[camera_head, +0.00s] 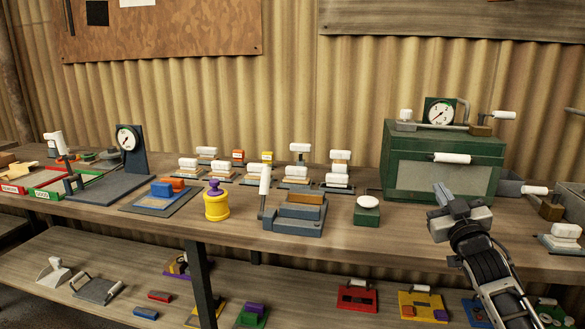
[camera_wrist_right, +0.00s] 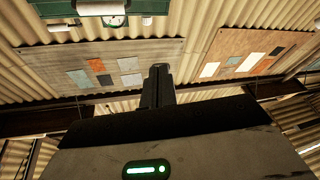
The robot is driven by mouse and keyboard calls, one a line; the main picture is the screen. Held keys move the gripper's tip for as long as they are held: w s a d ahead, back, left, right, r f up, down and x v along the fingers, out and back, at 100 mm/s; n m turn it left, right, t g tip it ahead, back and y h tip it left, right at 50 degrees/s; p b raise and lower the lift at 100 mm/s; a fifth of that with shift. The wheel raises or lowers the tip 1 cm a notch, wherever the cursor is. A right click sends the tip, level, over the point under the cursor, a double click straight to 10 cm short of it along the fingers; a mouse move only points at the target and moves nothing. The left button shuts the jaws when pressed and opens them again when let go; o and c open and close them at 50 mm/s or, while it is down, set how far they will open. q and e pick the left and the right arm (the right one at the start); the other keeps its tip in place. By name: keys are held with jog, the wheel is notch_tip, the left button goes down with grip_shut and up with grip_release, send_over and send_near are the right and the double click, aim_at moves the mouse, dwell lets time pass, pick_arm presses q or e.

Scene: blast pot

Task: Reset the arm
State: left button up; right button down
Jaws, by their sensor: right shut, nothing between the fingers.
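My right gripper (camera_head: 447,197) is shut and empty. In the head view it is raised in front of the bench's right part, its tip overlapping the lower edge of the green cabinet's window. In the right wrist view its closed fingers (camera_wrist_right: 158,85) point toward the corrugated wall, with nothing between them. My right arm comes in from the lower right. My left gripper is not in view.
The bench (camera_head: 350,240) holds a green cabinet (camera_head: 392,152) with a gauge on top, a yellow pot (camera_head: 216,206), a grey press-like block (camera_head: 295,218), a green button box (camera_head: 367,211) and a gauge stand (camera_head: 133,155). A lower shelf (camera_head: 290,285) carries coloured parts.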

jog(key=f+g, duration=0.1)
jog(key=f, duration=0.1)
jog(key=d+f+m+g+h, duration=0.1)
jog(key=f+g, duration=0.1)
jog(key=f, duration=0.1)
jog(key=d+f+m+g, duration=0.1)
jog(key=f+g, duration=0.1)
jog(key=f, duration=0.1)
jog(key=shift+w+d+h, duration=0.15)
jog(key=shift+w+h, duration=0.1)
jog(key=shift+h, duration=0.15)
jog(key=s+a+f+n+g+y, duration=0.1)
jog(key=s+a+f, duration=0.4)
jog(key=s+f, duration=0.15)
jog(key=s+a+f+g+y, duration=0.1)
jog(key=s+a+f+y, duration=0.1)
jog(key=s+a+f, duration=0.45)
jog(key=s+a+f+g, duration=0.1)
jog(key=s+a+f, duration=0.2)
jog(key=s, duration=0.5)
jog(key=s+a+f+g+y, duration=0.1)
jog(key=s+a+f, duration=0.1)
jog(key=s, duration=0.6)
jog(key=s+a+f+g+y, duration=0.1)
jog(key=s+a+f, duration=0.2)
jog(key=s, duration=0.5)
jog(key=shift+s+a+f+m+g, duration=0.3)
jog(key=shift+s+a+f, duration=0.05)
jog(key=shift+a, duration=0.3)
